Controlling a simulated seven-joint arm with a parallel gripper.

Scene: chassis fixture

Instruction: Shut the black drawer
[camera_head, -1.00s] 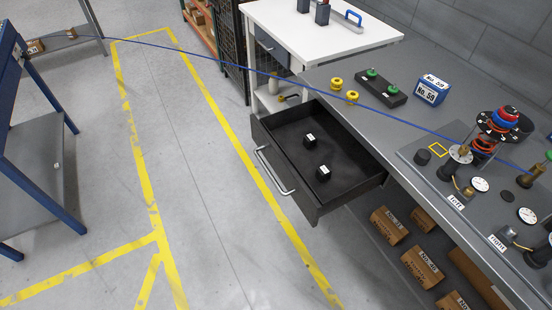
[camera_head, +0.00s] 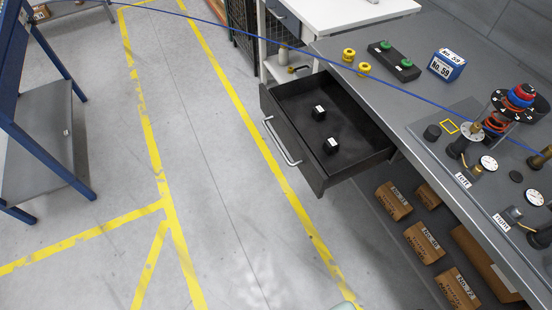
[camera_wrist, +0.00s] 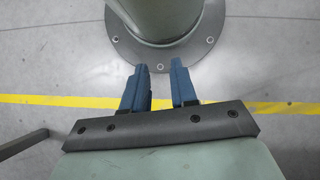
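The black drawer (camera_head: 354,170) stands pulled out from under the grey workbench in the head view. It has a silver bar handle (camera_head: 281,142) on its front, and two small black blocks with white labels, a far one (camera_head: 319,112) and a near one (camera_head: 332,146), lie inside. In the wrist view my gripper (camera_wrist: 159,68) points at the floor near my round base. Its two blue fingers are apart with nothing between them. The drawer does not show in the wrist view, and the gripper does not show in the head view.
The grey workbench (camera_head: 400,98) carries yellow knobs, a blue box (camera_head: 446,65) and a gauge panel. Cardboard boxes (camera_head: 393,201) sit under it. A blue-framed rack (camera_head: 40,150) stands at left. The floor before the drawer is clear. A blue line crosses the view.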

